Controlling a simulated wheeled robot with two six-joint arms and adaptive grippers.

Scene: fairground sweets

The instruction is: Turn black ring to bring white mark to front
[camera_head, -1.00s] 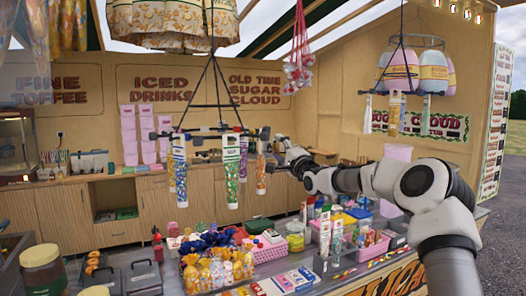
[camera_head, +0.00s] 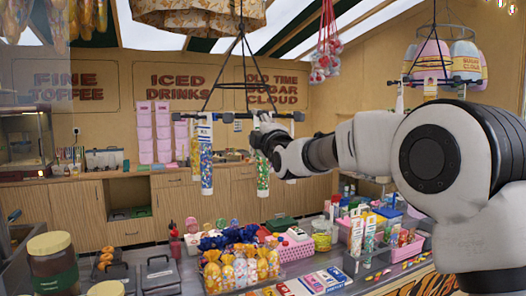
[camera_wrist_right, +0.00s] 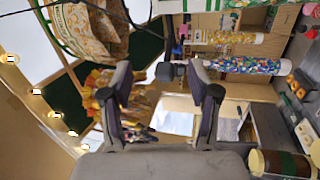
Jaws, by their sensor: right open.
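The black ring (camera_head: 225,115) hangs level on thin cords near the middle of the head view, with dark knobs sticking out around it. Long sweet tubes hang from it: a blue-and-white one (camera_head: 206,160) at the left and a green one (camera_head: 263,178) at the right. My right gripper (camera_head: 262,135) is at the ring's near right side, in front of the green tube's top. In the right wrist view, its fingers (camera_wrist_right: 160,80) are apart, and a dark knob (camera_wrist_right: 165,71) shows between or beyond the tips; contact is unclear. I cannot pick out the white mark for certain.
A counter below holds bagged sweets (camera_head: 240,268), a pink basket (camera_head: 290,248) and a dark lidded jar (camera_head: 54,262). A second hanging ring with sugar cloud tubs (camera_head: 448,62) is at the upper right, above my right arm. Red-and-white netted balls (camera_head: 326,50) hang behind.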

